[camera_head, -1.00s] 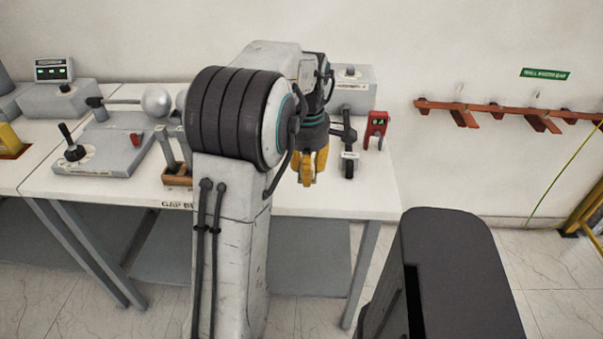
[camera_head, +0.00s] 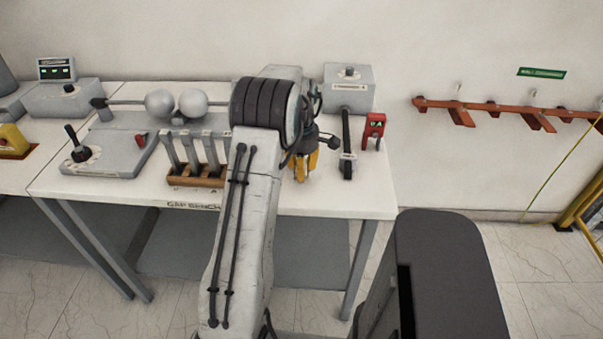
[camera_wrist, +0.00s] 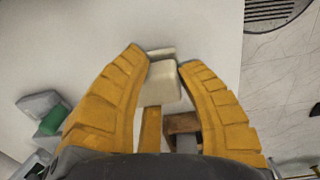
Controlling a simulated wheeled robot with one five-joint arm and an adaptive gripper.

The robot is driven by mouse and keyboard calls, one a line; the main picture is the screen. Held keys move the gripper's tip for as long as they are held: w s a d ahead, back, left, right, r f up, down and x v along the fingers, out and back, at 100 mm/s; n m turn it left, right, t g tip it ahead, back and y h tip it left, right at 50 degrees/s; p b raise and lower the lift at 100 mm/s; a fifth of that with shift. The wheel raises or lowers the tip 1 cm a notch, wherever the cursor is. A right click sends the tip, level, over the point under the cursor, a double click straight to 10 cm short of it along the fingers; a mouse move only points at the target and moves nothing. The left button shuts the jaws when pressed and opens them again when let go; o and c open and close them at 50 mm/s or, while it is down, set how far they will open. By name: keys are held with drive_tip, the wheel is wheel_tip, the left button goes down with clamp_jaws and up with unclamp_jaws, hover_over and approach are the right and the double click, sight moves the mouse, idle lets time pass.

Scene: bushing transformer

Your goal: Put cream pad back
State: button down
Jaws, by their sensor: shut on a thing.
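The cream pad (camera_wrist: 162,84) is a small pale block between my yellow fingertips in the wrist view. My gripper (camera_wrist: 163,62) is shut on it. In the head view my gripper (camera_head: 303,172) points down over the right part of the white bench (camera_head: 365,202), right of the wooden rack (camera_head: 197,182). The pad cannot be made out there. The rack holds several grey upright pieces and shows partly behind the fingers in the wrist view (camera_wrist: 180,124). I cannot tell whether the pad touches the bench.
A black-handled tool (camera_head: 346,150) and a red device (camera_head: 374,130) stand right of my gripper. A grey box (camera_head: 348,88) is at the back. Two grey spheres (camera_head: 193,103) and a joystick panel (camera_head: 108,150) are left. The bench's front right is bare.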

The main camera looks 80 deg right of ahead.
drive_tip(key=shift+f, duration=1.1)
drive_tip(key=shift+f, duration=0.15)
drive_tip(key=c, duration=0.9)
unclamp_jaws()
drive_tip(key=r, duration=1.2)
drive_tip(key=shift+a+r, duration=0.2)
drive_tip(key=shift+a, duration=0.1)
